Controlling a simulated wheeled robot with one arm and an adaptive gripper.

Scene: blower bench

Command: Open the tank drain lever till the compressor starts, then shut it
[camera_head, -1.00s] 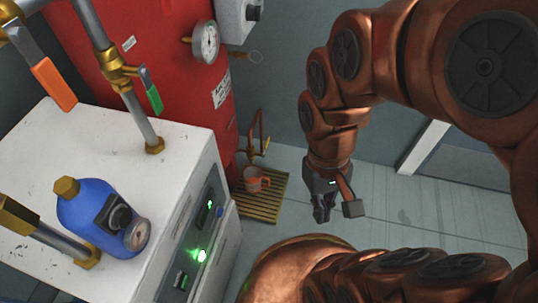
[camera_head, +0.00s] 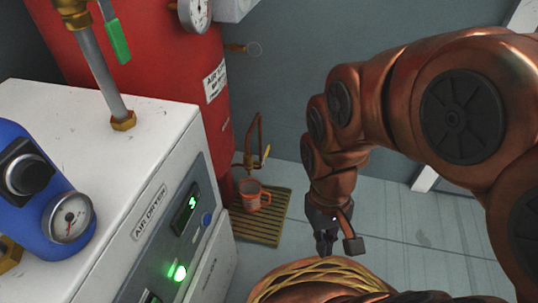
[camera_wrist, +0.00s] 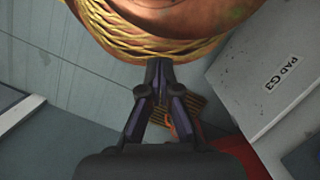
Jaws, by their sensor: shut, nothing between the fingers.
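The red air tank (camera_head: 140,65) stands behind the white dryer cabinet. By its foot a copper drain pipe (camera_head: 259,130) comes down, with a small yellow lever (camera_head: 266,154) at its lower end, over an orange mug (camera_head: 253,194). My gripper (camera_head: 326,248) is shut and empty. It points down over the floor, to the right of the mug and lever and apart from both. In the wrist view its fingers (camera_wrist: 158,72) are together. The lever cannot be made out there; the fingers partly cover the slatted mat.
The mug stands on a slatted wooden mat (camera_head: 247,226). The air dryer cabinet (camera_head: 150,225), with a lit green lamp (camera_head: 180,273), fills the left. A gauge (camera_head: 195,13) and a green-handled valve (camera_head: 116,42) sit higher up. Grey floor (camera_head: 400,235) is clear at right.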

